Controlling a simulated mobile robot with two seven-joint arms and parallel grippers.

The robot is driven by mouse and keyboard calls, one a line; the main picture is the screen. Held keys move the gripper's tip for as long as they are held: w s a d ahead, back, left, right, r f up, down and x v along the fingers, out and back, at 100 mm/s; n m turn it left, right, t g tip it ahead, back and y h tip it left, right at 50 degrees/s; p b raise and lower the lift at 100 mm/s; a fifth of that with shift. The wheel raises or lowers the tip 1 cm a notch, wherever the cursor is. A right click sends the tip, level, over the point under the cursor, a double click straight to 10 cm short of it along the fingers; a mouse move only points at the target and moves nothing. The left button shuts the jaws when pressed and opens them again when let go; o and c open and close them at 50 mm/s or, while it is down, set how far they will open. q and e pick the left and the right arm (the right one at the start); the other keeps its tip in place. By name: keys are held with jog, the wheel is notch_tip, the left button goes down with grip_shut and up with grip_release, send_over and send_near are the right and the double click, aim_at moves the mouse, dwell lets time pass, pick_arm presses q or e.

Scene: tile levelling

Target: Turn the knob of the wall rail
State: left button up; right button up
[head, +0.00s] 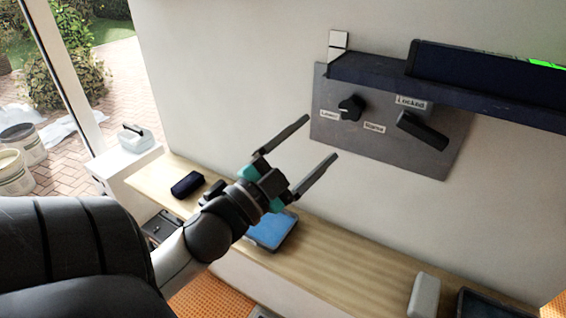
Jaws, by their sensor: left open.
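The wall rail is a grey metal plate (385,148) on the white wall, with a dark ledge (450,92) along its top. A round black knob (351,107) sits on the plate's left part, between two small white labels. A black lever handle (422,131) sits to its right, tilted down to the right, under a label that seems to read "Locked". My left gripper (322,138) is open and empty, its two fingers pointing up and right toward the plate. It appears below and left of the knob, apart from it. My right gripper is not in view.
A wooden shelf (350,262) runs below the plate, holding a dark case (187,184), a blue tray (272,230) and a pale block (424,296). A dark box with a green light (490,72) stands on the ledge. The wall between gripper and plate is clear.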

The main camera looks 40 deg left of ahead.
pick_arm(q)
jog(key=b+v, duration=0.1)
jog(key=v, duration=0.5)
jog(key=shift+s+b, duration=0.2)
jog(key=shift+b, duration=0.15)
jog(key=shift+w+f, duration=0.1)
